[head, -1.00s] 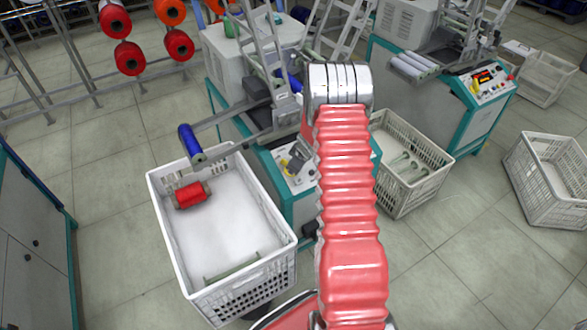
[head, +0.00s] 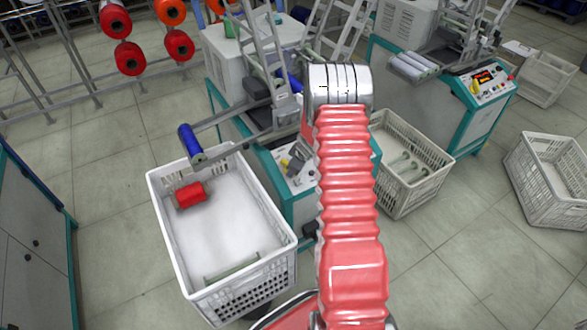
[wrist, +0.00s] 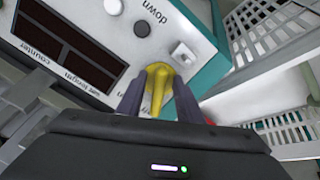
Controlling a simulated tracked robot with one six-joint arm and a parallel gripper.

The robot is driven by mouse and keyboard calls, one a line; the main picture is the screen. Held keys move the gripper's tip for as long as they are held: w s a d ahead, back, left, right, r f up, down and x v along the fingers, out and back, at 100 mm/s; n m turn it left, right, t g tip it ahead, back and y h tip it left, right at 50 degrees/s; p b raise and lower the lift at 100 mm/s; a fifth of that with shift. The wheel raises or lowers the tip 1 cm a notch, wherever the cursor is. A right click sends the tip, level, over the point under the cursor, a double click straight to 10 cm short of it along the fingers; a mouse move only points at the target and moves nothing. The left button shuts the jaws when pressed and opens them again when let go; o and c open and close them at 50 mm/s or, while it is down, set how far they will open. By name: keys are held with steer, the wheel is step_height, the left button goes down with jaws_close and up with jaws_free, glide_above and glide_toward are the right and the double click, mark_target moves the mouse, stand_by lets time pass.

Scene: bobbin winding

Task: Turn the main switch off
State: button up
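The main switch, a yellow handle (wrist: 159,86), sits on the white control panel and points toward my wrist camera in the wrist view. In the head view the winder's panel (head: 296,180) is partly hidden behind my red-sleeved arm, and my fingertips are not clear there. The lettering beside the handle is partly covered by the gripper.
A white crate (head: 240,290) with a red bobbin (head: 191,195) stands left of my arm. Another crate (head: 425,185) stands right of the panel.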

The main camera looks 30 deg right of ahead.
steer(key=shift+r, duration=0.1)
steer(key=v, duration=1.3)
steer(key=shift+s+r, duration=0.2)
stand_by(0.3)
steer(key=shift+m, duration=0.3)
steer(key=s+a+r+m+g+y, duration=0.2)
steer(key=s+a+m, duration=0.4)
steer(key=s+a, duration=0.15)
steer(key=s+a+r+t+h, duration=0.1)
steer(key=s+a+r, duration=0.8)
steer(key=a+r, duration=0.2)
steer(key=s+a+r+n+t, duration=0.1)
steer(key=s+a+r, duration=0.9)
steer(key=a+r, duration=0.2)
steer(key=shift+r+t+h, duration=0.3)
steer(key=shift+r+h, duration=0.1)
steer(key=shift+r, duration=0.5)
